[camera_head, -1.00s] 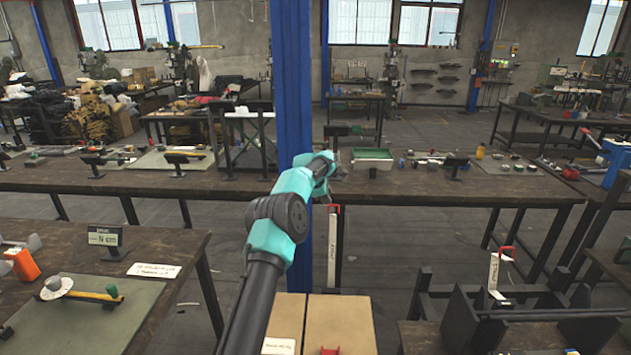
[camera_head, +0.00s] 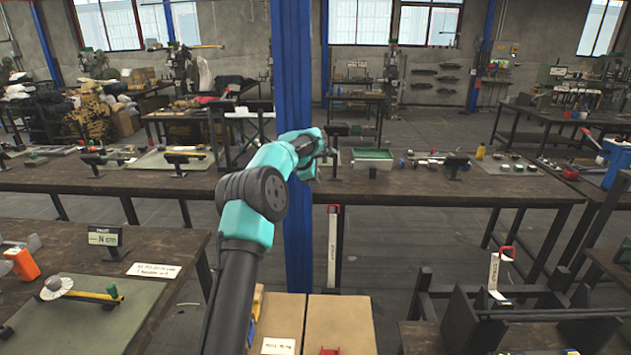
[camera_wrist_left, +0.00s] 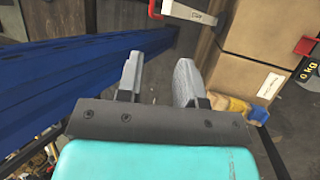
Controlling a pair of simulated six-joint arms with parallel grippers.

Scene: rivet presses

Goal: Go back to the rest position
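My left arm, black and teal, rises from the bottom of the head view. Its left gripper (camera_head: 326,160) is raised in front of the blue post, seen partly from behind. In the left wrist view the two grey fingers of the left gripper (camera_wrist_left: 158,75) stand apart, with nothing between them. My right gripper does not show in either view.
The blue post (camera_head: 298,225) stands close to my left arm; it also fills the left of the wrist view (camera_wrist_left: 75,85). Cardboard boxes (camera_head: 340,325) are low in front. A workbench (camera_head: 60,330) with a green mat is at left. A long bench (camera_head: 400,185) crosses behind.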

